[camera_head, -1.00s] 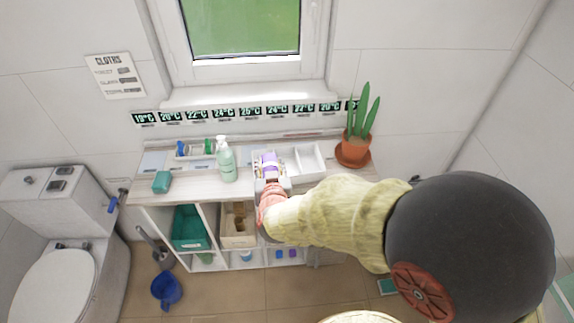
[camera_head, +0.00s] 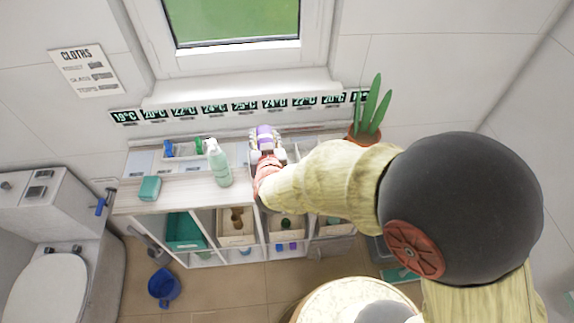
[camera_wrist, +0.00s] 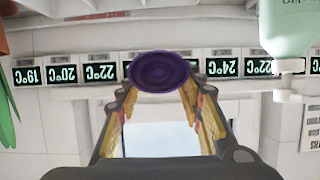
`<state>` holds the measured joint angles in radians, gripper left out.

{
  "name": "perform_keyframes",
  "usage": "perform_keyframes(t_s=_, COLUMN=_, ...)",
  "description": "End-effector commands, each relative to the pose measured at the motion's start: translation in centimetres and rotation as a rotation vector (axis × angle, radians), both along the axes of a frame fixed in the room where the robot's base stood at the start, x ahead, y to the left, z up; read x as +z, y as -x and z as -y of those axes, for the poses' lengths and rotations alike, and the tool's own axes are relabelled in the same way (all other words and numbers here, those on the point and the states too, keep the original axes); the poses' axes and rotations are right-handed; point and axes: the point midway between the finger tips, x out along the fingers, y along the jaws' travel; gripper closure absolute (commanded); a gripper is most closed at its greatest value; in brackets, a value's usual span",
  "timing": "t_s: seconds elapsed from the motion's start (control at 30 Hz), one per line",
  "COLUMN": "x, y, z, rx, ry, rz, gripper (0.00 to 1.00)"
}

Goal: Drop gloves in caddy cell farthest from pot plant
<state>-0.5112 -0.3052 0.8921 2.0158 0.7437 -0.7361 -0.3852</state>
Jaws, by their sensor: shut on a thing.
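My gripper (camera_head: 265,146) is shut on the purple gloves (camera_head: 264,131), a rolled bundle held above the back of the counter. In the wrist view the gloves (camera_wrist: 160,72) show as a dark purple oval between the fingertips. A white divided caddy (camera_head: 295,150) is just right of my gripper; my arm hides much of it, so its cells are not clear. The pot plant (camera_head: 370,112), with tall green leaves in a terracotta pot, stands at the counter's right end, partly behind my arm. Its leaves also show at the left of the wrist view (camera_wrist: 8,115).
A pale green pump bottle (camera_head: 219,163) stands close left of my gripper. Left of it are a tray (camera_head: 200,160) with blue and green items and a teal block (camera_head: 149,188). A row of temperature cards (camera_head: 215,108) lines the wall behind. Bins fill the shelves below.

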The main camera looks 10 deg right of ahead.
Motion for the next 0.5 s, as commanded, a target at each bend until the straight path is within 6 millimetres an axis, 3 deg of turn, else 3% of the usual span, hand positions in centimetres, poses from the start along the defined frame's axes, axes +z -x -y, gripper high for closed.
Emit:
perform_keyframes(t_s=0.3, x=-4.0, y=0.0, z=0.0, rx=0.0, ry=0.0, rz=-0.001, gripper=0.89)
perform_keyframes(t_s=0.5, x=-5.1, y=0.0, z=0.0, rx=0.001, ry=0.0, rz=0.0, gripper=0.89)
